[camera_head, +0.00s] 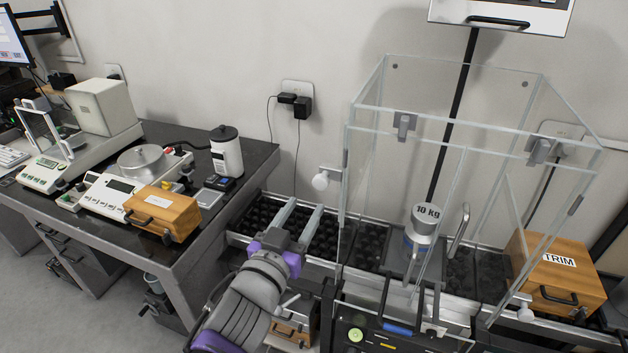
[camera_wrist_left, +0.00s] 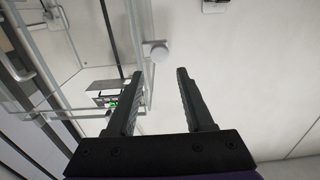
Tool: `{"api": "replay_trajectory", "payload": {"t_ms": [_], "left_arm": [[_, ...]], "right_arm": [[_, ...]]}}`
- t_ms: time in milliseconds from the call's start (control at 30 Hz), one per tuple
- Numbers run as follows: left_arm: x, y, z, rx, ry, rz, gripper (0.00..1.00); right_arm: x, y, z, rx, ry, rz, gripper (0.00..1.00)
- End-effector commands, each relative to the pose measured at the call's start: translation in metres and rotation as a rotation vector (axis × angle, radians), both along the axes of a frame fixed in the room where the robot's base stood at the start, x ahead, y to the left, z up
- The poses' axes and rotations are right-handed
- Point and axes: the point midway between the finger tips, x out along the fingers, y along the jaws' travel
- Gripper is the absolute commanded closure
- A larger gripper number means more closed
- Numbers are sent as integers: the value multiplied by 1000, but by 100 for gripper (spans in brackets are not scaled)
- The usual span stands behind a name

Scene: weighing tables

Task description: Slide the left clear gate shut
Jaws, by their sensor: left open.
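A clear glass enclosure (camera_head: 350,130) stands over a weighing platform. A round white knob (camera_head: 320,181) sticks out at its left side, toward the back, on the left clear gate. How far that gate stands open I cannot tell through the glass. In the left wrist view the knob (camera_wrist_left: 157,51) shows just beyond the fingers, between their tips. My left gripper (camera_head: 304,208) is open and empty, pointing toward the knob from the front, apart from it. My right gripper is not in view.
A metal 10 kg weight (camera_head: 420,226) stands inside the enclosure. A wooden TRIM box (camera_head: 556,275) is at the right, near another white knob (camera_head: 525,314). A black roller track (camera_head: 265,215) runs below. The left table (camera_head: 250,160) holds scales and another wooden box (camera_head: 160,213).

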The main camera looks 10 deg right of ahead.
Motion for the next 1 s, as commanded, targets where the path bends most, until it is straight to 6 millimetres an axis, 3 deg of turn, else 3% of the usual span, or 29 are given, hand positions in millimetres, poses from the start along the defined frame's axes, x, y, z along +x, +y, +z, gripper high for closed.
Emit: {"api": "replay_trajectory", "payload": {"t_ms": [500, 700, 1000], "left_arm": [[69, -47, 0, 0, 2, 2, 48], [81, -54, 0, 2, 1, 2, 48], [83, -55, -1, 1, 2, 2, 48]], "right_arm": [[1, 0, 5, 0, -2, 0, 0], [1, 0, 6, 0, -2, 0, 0], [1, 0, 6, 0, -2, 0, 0]]}}
